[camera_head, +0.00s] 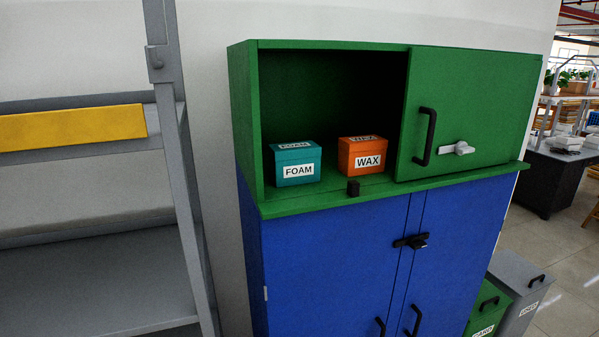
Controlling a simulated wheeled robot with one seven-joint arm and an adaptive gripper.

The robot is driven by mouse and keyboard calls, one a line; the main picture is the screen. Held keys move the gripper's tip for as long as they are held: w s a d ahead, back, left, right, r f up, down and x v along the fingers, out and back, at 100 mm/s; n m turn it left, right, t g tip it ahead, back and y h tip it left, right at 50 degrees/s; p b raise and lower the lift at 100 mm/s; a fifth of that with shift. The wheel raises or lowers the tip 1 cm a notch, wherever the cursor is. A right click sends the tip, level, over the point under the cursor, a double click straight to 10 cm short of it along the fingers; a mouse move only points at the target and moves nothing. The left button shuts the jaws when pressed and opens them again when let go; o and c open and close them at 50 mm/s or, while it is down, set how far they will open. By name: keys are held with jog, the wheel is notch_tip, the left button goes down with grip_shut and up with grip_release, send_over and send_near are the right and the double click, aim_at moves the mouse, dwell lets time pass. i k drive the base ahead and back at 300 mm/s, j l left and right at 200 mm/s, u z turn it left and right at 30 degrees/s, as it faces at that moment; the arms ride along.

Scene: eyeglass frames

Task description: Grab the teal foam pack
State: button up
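The teal foam pack (296,171) is a small box with a white FOAM label on its front and another on top. It sits upright on the floor of the open left half of the green cabinet (246,130), near the left wall. An orange wax pack (361,146) with a white WAX label stands to its right, with a gap between them. My gripper is not in view.
A green door (478,105) with a black handle covers the cabinet's right half. A small black block (352,188) is at the front ledge. Blue doors (335,270) are below. A grey rack (180,200) stands left; labelled bins (516,300) stand lower right.

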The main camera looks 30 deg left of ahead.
aim_at(294, 163)
jog(key=u, duration=1.45)
